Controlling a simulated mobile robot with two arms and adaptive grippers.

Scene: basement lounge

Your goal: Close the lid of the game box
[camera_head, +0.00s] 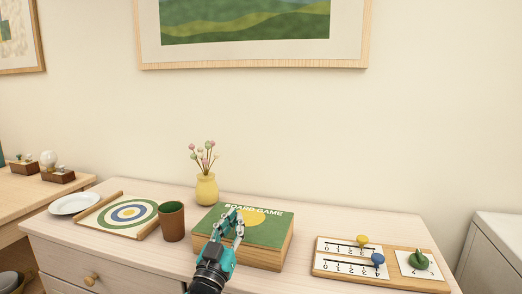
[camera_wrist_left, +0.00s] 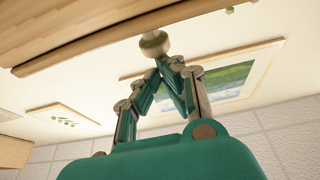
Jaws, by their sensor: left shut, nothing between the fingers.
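The game box (camera_head: 272,257) sits on the dresser in the head view, with tan sides. Its green lid (camera_head: 266,233) bears the words "BOARD GAME" and a yellow circle. The lid appears to lie flat on the box; its left front part is hidden behind my left gripper. My left gripper (camera_head: 232,212) is shut and empty, overlapping the front left of the lid; I cannot tell whether it touches. In the left wrist view its fingers (camera_wrist_left: 168,62) converge near a round pale knob (camera_wrist_left: 154,43). My right gripper is not in view.
On the dresser, a brown cup (camera_head: 172,224) stands left of the box, with a target board (camera_head: 106,208) and a white plate (camera_head: 73,204) beyond. A yellow vase (camera_head: 206,189) stands behind. A slider board (camera_head: 375,279) lies to the right.

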